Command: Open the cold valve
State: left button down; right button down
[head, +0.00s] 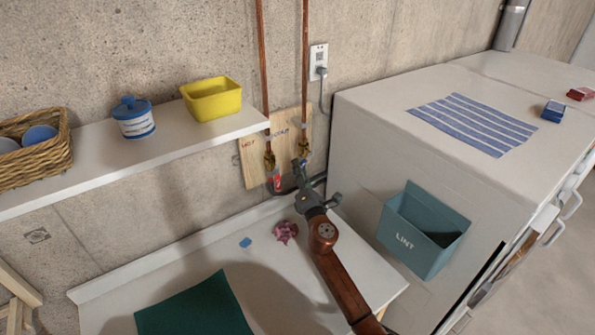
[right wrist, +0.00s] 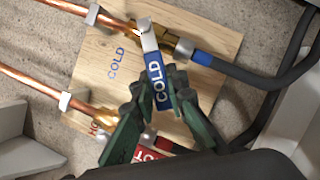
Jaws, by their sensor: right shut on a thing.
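The cold valve sits on the right copper pipe, on a wooden board (head: 252,160). Its blue lever, marked COLD (right wrist: 154,68), sticks out crosswise to the pipe in the right wrist view. My right gripper (right wrist: 158,88) is shut on this lever, with one dark green finger on each side. In the head view my right gripper (head: 302,176) hides most of the valve. The hot valve's red lever (head: 277,181) is close by on the left pipe, and its label is partly hidden by my gripper in the right wrist view (right wrist: 150,153). My left gripper is not in view.
A white shelf (head: 170,148) with a basket (head: 40,165), a blue-and-white jar (head: 133,118) and a yellow tub (head: 211,98) is at left. A white machine (head: 350,150) with a teal lint bin (head: 415,240) stands close at right. Dark hoses run beside the valves.

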jog(key=shift+f, duration=0.1)
jog(key=c, duration=1.9)
grip_release()
jog(key=v, duration=1.2)
jog(key=shift+c, duration=0.2)
